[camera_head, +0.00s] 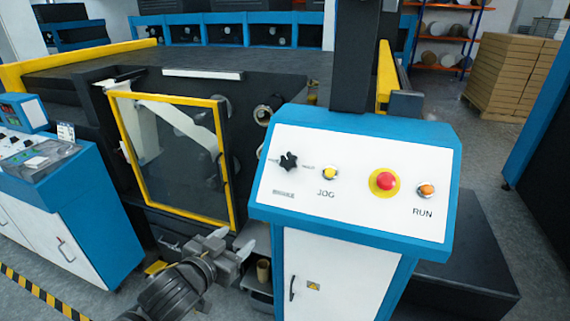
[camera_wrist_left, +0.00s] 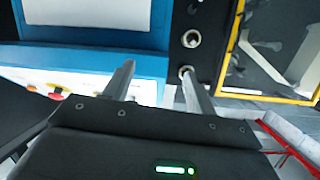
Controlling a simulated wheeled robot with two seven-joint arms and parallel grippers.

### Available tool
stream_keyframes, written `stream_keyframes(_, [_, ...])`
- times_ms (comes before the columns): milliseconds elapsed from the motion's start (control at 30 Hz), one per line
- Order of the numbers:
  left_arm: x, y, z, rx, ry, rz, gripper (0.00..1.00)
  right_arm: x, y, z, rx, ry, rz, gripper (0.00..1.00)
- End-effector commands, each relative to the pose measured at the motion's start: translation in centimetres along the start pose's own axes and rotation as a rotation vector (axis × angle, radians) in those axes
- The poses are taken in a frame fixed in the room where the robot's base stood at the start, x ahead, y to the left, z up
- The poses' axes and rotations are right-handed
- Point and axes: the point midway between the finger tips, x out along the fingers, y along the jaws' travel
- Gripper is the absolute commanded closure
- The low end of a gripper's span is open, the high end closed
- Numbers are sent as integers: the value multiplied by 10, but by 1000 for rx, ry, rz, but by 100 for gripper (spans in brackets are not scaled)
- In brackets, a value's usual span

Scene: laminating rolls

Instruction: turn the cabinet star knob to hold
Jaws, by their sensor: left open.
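The black star knob (camera_head: 288,162) sits at the left of the white sloped panel (camera_head: 340,205) on the blue and white cabinet. Small labels flank it, too small to read. My left gripper (camera_head: 234,242) is open and empty, lower left of the knob and apart from it, beside the cabinet. In the left wrist view its two fingers (camera_wrist_left: 157,85) stand apart with nothing between them. I cannot make out the star knob in that view. My right gripper is not in view.
The panel also carries a yellow JOG button (camera_head: 330,173), a red emergency stop (camera_head: 384,181) and an orange RUN button (camera_head: 426,190). A yellow-framed guard door (camera_head: 172,152) stands behind my left gripper. A dark column (camera_head: 352,60) rises behind the panel.

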Motion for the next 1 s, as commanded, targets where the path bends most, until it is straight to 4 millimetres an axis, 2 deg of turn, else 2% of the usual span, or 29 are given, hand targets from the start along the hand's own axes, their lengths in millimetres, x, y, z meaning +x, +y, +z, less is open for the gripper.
stream_keyframes(33, [6, 0, -34, 40, 79, 21, 43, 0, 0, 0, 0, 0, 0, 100])
stream_keyframes(100, [11, 5, -69, 78, 165, 57, 43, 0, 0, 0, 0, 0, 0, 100])
stream_keyframes(200, [12, 12, -106, 123, 251, 100, 43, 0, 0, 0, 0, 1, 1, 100])
stream_keyframes(300, [12, 16, -128, 151, 300, 128, 43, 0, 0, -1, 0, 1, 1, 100])
stream_keyframes(433, [12, 19, -140, 168, 327, 146, 43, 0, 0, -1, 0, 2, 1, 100])
stream_keyframes(667, [17, 21, -144, 167, 331, 149, 43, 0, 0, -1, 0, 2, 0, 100])
stream_keyframes(767, [29, 23, -148, 166, 331, 148, 43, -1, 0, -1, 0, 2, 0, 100])
stream_keyframes(1000, [71, 30, -163, 166, 330, 148, 43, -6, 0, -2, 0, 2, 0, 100])
